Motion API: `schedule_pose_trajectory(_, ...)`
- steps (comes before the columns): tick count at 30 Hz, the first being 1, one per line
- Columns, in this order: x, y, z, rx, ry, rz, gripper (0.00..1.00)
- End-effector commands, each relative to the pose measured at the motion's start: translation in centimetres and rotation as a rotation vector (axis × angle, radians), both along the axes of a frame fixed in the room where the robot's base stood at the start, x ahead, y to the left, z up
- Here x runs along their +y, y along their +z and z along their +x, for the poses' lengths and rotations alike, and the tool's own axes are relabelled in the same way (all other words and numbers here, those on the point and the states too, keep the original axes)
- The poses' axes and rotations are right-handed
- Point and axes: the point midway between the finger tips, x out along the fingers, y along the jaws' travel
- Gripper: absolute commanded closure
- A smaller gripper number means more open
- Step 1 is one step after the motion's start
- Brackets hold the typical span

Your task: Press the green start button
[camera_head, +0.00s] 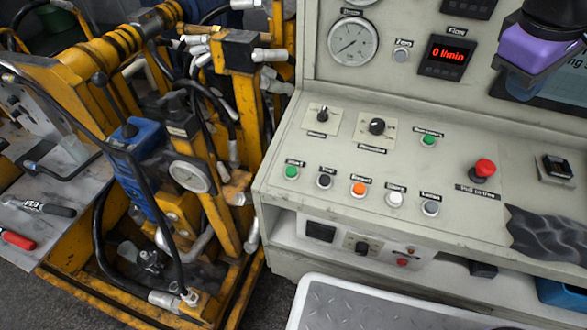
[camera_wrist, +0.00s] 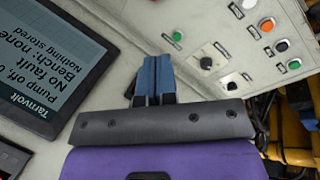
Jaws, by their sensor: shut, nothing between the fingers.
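The green start button (camera_head: 291,172) is at the left end of the lower button row on the sloped grey panel (camera_head: 330,205). It also shows at the right of the wrist view (camera_wrist: 294,64). A second green button (camera_head: 429,141) sits alone higher up; it also appears in the wrist view (camera_wrist: 177,36). My gripper (camera_head: 522,88) is at the upper right in the head view, above the panel and well to the right of the start button. In the wrist view its blue fingers (camera_wrist: 155,62) are together and empty.
Black, orange (camera_head: 358,189), white and grey buttons continue the row. Two knobs (camera_head: 377,127) sit above it. A red mushroom stop button (camera_head: 484,169) rises from the panel at right. A display (camera_wrist: 45,65) reads pump off, no fault. A yellow hydraulic rig (camera_head: 175,170) stands left.

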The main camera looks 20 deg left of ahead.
Motion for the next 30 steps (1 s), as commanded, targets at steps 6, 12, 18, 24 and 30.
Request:
schedule_pose_trajectory(6, 5.8, -2.3, 1.8, 0.018, 0.193, -0.151, 1.0)
schedule_pose_trajectory(12, 11.5, -4.7, 2.4, 0.008, 0.37, -0.288, 1.0)
schedule_pose_trajectory(18, 17.7, -7.5, 1.9, -0.022, 0.553, -0.425, 1.0)
schedule_pose_trajectory(24, 24.0, -10.7, 0.2, -0.072, 0.739, -0.554, 1.0)
schedule_pose_trajectory(30, 29.0, -13.5, -2.2, -0.127, 0.889, -0.654, 1.0)
